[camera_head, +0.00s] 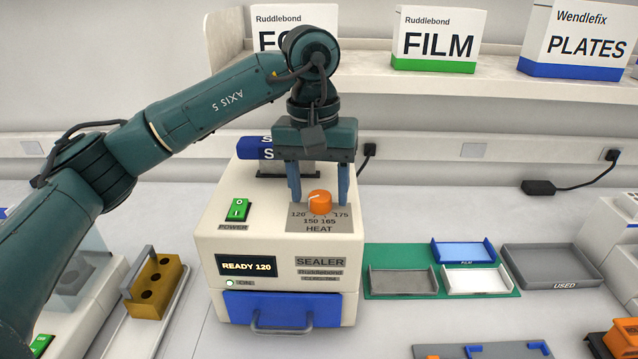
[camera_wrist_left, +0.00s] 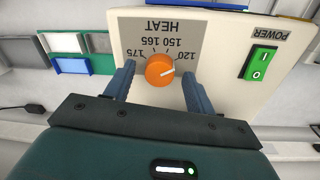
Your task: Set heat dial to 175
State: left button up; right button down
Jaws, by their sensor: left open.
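The orange heat dial (camera_head: 319,201) sits on a grey scale plate (camera_head: 322,219) marked 120, 150, 165 and 175 on top of the sealer (camera_head: 215,245). Its white pointer line is turned toward the 120 mark. The dial also shows in the left wrist view (camera_wrist_left: 160,70), with the pointer toward 120. The display (camera_head: 247,266) reads READY 120. My left gripper (camera_head: 320,196) points down over the dial, its two fingers open on either side of it. In the left wrist view, gaps show between the fingers (camera_wrist_left: 160,84) and the dial. My right gripper is not in view.
A green power switch (camera_head: 238,210) stands left of the dial. A blue drawer (camera_head: 290,308) is at the sealer's front. A green mat (camera_head: 385,255) with small trays and a grey USED tray (camera_head: 552,267) lie to the right. A shelf with boxes is behind.

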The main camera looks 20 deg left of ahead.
pick_arm(q)
jog(key=shift+f, duration=0.1)
jog(key=shift+c, duration=0.5)
jog(key=c, duration=0.9)
